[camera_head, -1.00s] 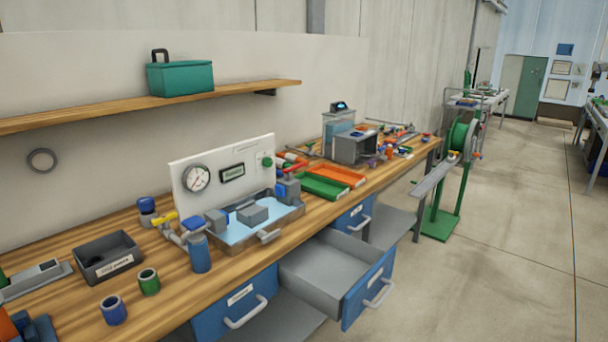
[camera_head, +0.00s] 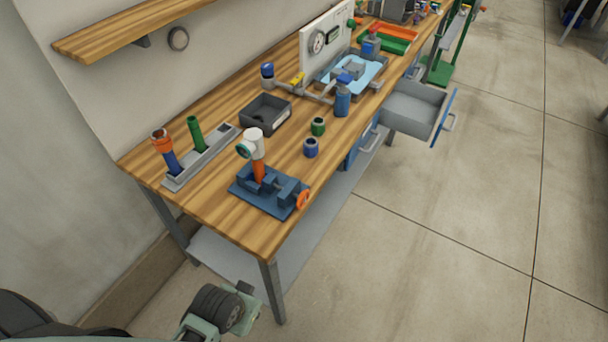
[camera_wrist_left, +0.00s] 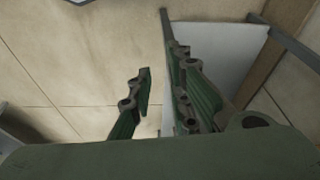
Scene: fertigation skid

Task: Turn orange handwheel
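The orange handwheel (camera_head: 303,200) is at the right end of a blue vise (camera_head: 268,192) near the front corner of the wooden bench. The vise stands around an upright piece with an orange lower part and a white, elbow-shaped top (camera_head: 254,144). My left gripper (camera_wrist_left: 165,68) shows in the left wrist view, with its two green fingers apart and nothing between them. The floor and a grey panel lie beyond them. In the head view part of my arm (camera_head: 215,312) is at the bottom, below the bench and apart from the handwheel. My right gripper is not in view.
The bench top (camera_head: 215,225) is bare in front of the vise. A grey holder (camera_head: 200,158) with upright tubes is left of it. A dark bin (camera_head: 266,112) and small cups stand behind. A drawer (camera_head: 415,105) is pulled out. The floor in front is clear.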

